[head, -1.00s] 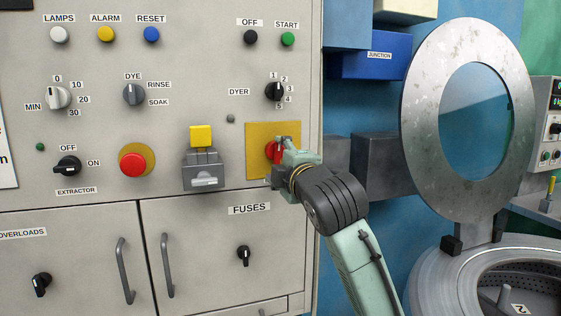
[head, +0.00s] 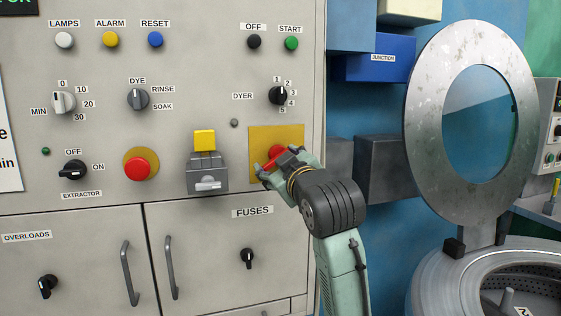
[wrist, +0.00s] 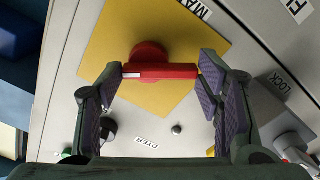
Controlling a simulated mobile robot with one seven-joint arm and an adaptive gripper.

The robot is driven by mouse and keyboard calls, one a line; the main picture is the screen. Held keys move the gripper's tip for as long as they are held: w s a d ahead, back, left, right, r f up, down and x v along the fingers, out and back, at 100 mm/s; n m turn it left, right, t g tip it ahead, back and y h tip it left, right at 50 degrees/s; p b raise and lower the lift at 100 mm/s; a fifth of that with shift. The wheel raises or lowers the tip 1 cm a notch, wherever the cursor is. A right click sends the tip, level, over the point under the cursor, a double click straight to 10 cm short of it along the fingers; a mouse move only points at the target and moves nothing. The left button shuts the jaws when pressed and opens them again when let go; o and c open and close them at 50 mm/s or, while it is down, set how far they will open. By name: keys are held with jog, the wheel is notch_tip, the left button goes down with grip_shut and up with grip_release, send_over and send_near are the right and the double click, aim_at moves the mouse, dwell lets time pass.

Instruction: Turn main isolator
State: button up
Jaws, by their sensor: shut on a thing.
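The main isolator is a red handle (head: 269,166) on a red round boss, mounted on a yellow plate (head: 290,133) at the panel's lower right. In the head view the handle lies slanted, and my gripper (head: 279,163) covers part of it. The wrist view shows the red handle (wrist: 160,72) spanning between my two fingers, with a fingertip pad against each end. My gripper (wrist: 161,70) is shut on it. A label beginning "MA" (wrist: 197,5) is partly cut off beside the yellow plate (wrist: 108,40).
A grey switch box with a yellow top (head: 205,140) is just left of my gripper. A red push button (head: 138,168) sits farther left. The DYER knob (head: 278,96) is above. Cabinet handles (head: 170,268) protrude below. A round metal lid (head: 425,130) stands open at right.

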jog(key=shift+a+r+m+p, duration=0.1)
jog(key=shift+m+p, duration=0.2)
jog(key=shift+m, duration=0.75)
jog(key=shift+d+r+m+p, duration=0.15)
jog(key=shift+m+p, duration=0.2)
jog(key=shift+m, duration=0.75)
jog(key=shift+a+r+m+p, duration=0.15)
jog(key=shift+m+p, duration=0.15)
jog(key=shift+m, duration=0.75)
jog(key=o, duration=1.2)
jog(key=shift+c, duration=0.2)
jog(key=v, duration=1.2)
